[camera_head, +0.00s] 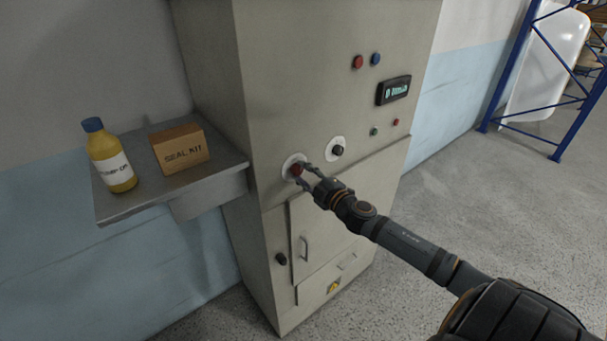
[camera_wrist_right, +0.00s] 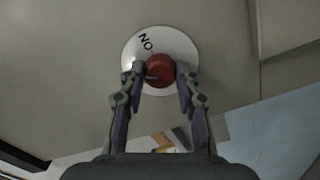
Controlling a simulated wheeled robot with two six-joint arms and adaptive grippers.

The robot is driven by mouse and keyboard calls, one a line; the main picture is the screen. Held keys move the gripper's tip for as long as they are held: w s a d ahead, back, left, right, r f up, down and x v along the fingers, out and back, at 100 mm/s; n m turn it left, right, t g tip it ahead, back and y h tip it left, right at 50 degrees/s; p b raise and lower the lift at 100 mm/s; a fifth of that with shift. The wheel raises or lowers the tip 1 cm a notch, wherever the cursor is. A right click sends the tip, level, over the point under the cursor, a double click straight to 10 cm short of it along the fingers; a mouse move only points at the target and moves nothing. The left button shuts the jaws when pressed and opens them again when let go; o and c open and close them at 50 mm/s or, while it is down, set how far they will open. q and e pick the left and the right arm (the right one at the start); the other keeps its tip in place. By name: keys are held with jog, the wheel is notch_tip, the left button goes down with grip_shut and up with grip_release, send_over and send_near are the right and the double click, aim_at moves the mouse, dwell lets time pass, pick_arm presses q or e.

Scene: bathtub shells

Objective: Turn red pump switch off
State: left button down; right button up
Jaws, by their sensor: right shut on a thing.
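The red pump switch (camera_head: 296,170) is a red knob on a round white plate on the front of a grey cabinet. In the right wrist view the red knob (camera_wrist_right: 159,71) sits between my fingertips, and the plate (camera_wrist_right: 184,45) shows the letters "ON" or "NO" above it, turned in the picture. A short mark shows on the knob's left side. My right gripper (camera_head: 303,174) is shut on the red knob; in the right wrist view its fingertips (camera_wrist_right: 160,75) touch it from both sides. My left gripper is not in view.
A black knob (camera_head: 337,150) on a white plate sits right of the red one. The grey cabinet (camera_head: 290,80) also has buttons, a display (camera_head: 394,90) and a handled door. A shelf (camera_head: 120,213) at left holds a yellow bottle (camera_head: 112,165) and a seal kit box (camera_head: 180,150).

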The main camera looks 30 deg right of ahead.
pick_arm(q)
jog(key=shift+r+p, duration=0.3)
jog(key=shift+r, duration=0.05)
pick_arm(e)
jog(key=n, duration=0.5)
jog(key=shift+n, duration=0.3)
jog(key=o, duration=1.2)
jog(key=shift+c, duration=0.2)
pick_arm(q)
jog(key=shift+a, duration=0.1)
